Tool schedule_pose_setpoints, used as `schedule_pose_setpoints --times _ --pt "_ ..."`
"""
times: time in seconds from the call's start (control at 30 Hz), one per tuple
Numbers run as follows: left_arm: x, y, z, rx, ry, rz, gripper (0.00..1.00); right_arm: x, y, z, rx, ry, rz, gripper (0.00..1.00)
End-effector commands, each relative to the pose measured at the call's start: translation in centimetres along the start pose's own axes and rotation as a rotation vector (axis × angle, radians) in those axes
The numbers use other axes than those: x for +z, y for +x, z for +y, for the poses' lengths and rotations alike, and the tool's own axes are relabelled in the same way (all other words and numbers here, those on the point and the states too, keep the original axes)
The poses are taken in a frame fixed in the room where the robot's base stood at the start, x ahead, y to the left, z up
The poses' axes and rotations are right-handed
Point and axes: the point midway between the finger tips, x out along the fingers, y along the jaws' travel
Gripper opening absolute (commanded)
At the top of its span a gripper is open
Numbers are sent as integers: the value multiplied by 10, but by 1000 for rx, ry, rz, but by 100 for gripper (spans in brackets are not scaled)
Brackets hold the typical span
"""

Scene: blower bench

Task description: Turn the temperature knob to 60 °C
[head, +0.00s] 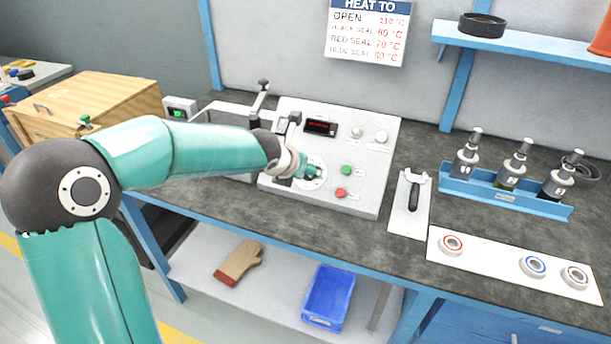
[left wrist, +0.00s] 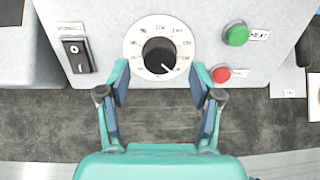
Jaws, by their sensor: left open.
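The temperature knob (left wrist: 159,55) is black and round, on a white dial plate (left wrist: 132,38) with printed numbers too small to read surely. Its pale pointer mark sits at the lower right of the knob. My left gripper (left wrist: 161,75) is open, its two fingers apart at the lower left and lower right of the knob, with a gap between them and the knob visible. In the head view, my left gripper (head: 309,173) is at the dial on the control panel (head: 366,130) and hides the knob. My right gripper is not in view.
Beside the dial are a green button (left wrist: 236,35), a red button (left wrist: 221,74) and a black rocker switch (left wrist: 76,54). The panel also has a red-digit display (head: 320,127). A tool on a white plate (head: 408,222), a bottle rack (head: 505,198) and rings stand to the right.

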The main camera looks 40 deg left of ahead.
Motion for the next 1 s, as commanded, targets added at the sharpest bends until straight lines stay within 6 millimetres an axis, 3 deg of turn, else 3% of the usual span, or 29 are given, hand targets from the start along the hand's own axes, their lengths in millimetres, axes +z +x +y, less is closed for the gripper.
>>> schedule_pose_setpoints --times 0.2,0.57,0.9,1.0 --pt "0 23 0 1 0 1 65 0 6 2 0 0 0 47" --pt "1 26 0 -1 1 0 65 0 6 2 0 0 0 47" --pt "0 26 -1 -1 1 0 8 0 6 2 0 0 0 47" --pt "0 26 -1 -1 0 0 5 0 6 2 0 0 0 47"
